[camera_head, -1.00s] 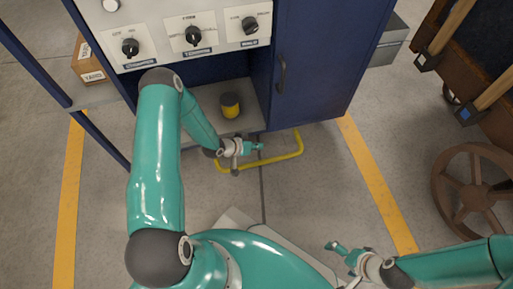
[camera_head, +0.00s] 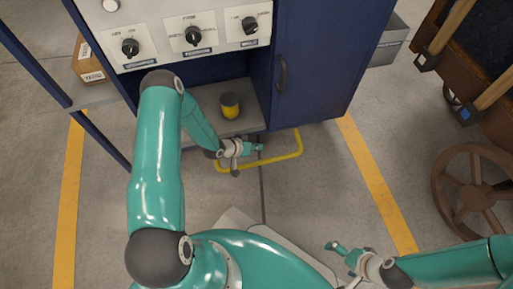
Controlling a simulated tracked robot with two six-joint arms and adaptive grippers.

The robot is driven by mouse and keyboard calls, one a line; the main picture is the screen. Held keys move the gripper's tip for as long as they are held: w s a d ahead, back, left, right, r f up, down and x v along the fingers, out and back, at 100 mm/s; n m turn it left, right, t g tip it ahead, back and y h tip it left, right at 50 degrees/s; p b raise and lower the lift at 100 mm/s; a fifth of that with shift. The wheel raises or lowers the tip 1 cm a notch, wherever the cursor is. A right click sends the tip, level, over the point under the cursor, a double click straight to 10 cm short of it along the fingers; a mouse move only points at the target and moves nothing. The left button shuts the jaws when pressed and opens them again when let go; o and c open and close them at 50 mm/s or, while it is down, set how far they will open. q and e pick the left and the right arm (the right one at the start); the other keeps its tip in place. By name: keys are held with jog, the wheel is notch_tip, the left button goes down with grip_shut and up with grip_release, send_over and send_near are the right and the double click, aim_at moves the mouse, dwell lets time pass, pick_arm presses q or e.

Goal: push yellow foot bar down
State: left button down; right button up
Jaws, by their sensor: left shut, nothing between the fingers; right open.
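The yellow foot bar (camera_head: 285,157) is a bent tube low at the front of the blue cabinet, near the floor. My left gripper (camera_head: 258,148) is shut and empty, and from above it overlaps the area inside the bar's loop, close to its left part. The gripper and wrist hide some of the bar's left side. I cannot tell whether the gripper touches the bar. My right gripper (camera_head: 340,252) is open and empty above the floor at the lower right, well apart from the bar.
The blue cabinet (camera_head: 320,60) has a panel with several black knobs (camera_head: 193,36). A yellow and dark can (camera_head: 230,105) stands on its grey shelf (camera_head: 253,119). A cardboard box (camera_head: 88,62) is at left. A brown spoked wheel (camera_head: 476,190) is at right. Floor before the bar is clear.

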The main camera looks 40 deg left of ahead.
pick_arm(q)
jog(key=shift+w+a+f, duration=0.15)
jog(key=shift+f, duration=1.6)
dwell(1.6)
jog(key=shift+r, duration=0.2)
dwell(0.4)
jog(key=shift+s+d+r+p, duration=0.1)
jog(key=shift+d+r+p, duration=0.05)
jog(key=shift+r+p, duration=0.8)
jog(key=shift+s+d+r+p, duration=0.1)
jog(key=shift+r+p, duration=0.6)
jog(key=shift+r, duration=0.35)
jog(key=r+p, duration=0.2)
jog(key=r, duration=0.1)
jog(key=r+p, duration=0.2)
jog(key=shift+s+d, duration=0.25)
jog(key=shift+f, duration=0.1)
